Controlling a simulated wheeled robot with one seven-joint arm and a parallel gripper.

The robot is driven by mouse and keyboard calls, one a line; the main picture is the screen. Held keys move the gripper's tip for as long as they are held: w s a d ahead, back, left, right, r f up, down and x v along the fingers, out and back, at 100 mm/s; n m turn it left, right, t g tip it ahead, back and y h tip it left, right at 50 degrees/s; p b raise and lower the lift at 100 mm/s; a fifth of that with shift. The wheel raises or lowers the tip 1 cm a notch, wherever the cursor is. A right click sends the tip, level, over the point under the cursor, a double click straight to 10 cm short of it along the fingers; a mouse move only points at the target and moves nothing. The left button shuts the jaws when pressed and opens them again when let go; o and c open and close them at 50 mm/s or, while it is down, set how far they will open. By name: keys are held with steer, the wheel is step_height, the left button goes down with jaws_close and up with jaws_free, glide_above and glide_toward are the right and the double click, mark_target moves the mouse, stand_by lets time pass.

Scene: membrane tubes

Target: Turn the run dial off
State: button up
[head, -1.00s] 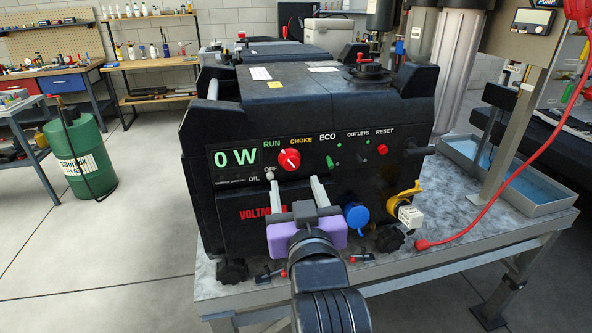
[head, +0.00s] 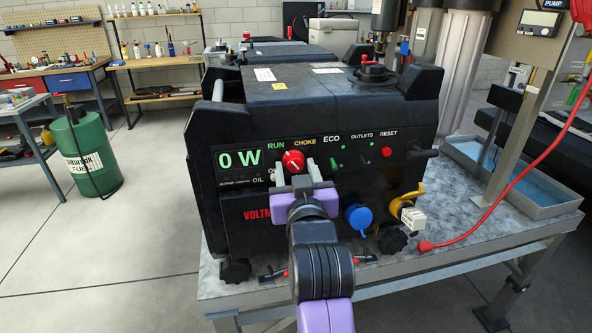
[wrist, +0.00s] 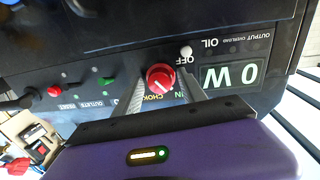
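The run dial (head: 293,160) is a red round knob on the black generator's (head: 330,100) front panel, with RUN, CHOKE and OFF labels around it. It also shows in the wrist view (wrist: 160,78), where the panel appears upside down. A pale pointer mark is on its face, but I cannot tell exactly which label it points at. My gripper (head: 295,170) is open, its two pale fingers reaching to either side of the dial. The wrist view shows a finger on each side of the dial; contact is not clear. The OFF label is partly hidden in the head view.
The green display (head: 239,159) reads 0 W, left of the dial. A white OIL lamp (wrist: 186,51), green switch (head: 331,163) and red reset button (head: 387,152) are nearby. A blue cap (head: 358,216) and yellow-covered outlet (head: 408,201) sit lower right. A red cable (head: 500,196) hangs right.

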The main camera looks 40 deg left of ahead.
jaws_close()
steer(key=shift+n, duration=0.3)
steer(key=n, duration=0.2)
steer(key=n+b, duration=0.1)
steer(key=n, duration=0.2)
steer(key=shift+w+d+f+y, duration=0.1)
steer(key=shift+w+y, duration=0.05)
steer(key=shift+y, duration=0.15)
steer(key=n, duration=0.6)
steer(key=shift+n+y, duration=0.3)
steer(key=shift+n, duration=0.3)
steer(key=shift+o, duration=1.4)
jaws_free()
